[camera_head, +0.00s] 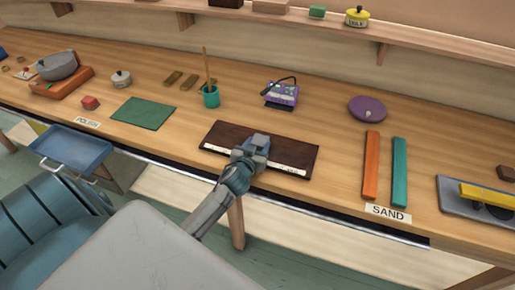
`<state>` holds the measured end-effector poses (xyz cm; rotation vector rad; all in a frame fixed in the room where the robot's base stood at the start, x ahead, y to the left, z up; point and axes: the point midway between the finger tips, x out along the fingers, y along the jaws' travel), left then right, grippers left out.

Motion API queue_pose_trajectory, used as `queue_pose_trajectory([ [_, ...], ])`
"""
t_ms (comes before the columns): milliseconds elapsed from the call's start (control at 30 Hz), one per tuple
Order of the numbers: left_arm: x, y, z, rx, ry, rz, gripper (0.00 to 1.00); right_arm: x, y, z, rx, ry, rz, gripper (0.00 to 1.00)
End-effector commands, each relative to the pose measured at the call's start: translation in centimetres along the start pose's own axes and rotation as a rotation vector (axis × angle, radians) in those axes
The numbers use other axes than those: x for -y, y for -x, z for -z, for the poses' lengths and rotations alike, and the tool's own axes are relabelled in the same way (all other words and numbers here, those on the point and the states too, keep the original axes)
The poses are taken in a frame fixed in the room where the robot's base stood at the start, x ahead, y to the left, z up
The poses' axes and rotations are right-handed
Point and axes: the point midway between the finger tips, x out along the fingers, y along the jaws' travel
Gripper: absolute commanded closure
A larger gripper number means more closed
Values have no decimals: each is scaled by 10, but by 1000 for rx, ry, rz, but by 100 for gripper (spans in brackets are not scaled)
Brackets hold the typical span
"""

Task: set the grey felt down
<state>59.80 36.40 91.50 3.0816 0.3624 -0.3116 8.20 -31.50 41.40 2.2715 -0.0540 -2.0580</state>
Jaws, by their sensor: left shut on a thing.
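My left gripper (256,150) reaches in over the front of the bench and is shut, above the front part of a dark brown board (225,136). A small grey piece, which I take to be the grey felt, shows at its fingertips; it is hard to tell apart from the grey fingers. Whether it touches the board cannot be told. The board has a pale label strip (288,168) along its front edge, partly hidden by the gripper. My right gripper is not in view.
On the wooden bench (325,120) lie a green mat (143,113), a teal cup with a stick (211,97), a purple device (281,95), a purple disc (368,109), and orange (371,165) and teal (399,172) bars. A grey tray (453,203) sits at the right. Bare wood surrounds the board.

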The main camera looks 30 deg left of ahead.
Motion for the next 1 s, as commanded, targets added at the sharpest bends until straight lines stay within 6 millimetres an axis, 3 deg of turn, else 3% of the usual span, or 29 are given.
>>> queue_pose_trajectory([
  [300, 0, 0, -3, -1, 0, 0, 76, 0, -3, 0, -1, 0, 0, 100],
  [333, 0, 0, -1, -1, 0, 0, 47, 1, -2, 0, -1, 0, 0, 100],
  [433, 0, 0, -1, -1, 0, 0, 29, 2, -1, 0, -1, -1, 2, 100],
  [800, 0, 1, 4, -1, 0, 0, 29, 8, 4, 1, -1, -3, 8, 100],
  [1000, 0, 31, -2, -1, -1, -1, 29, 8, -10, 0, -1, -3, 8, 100],
])
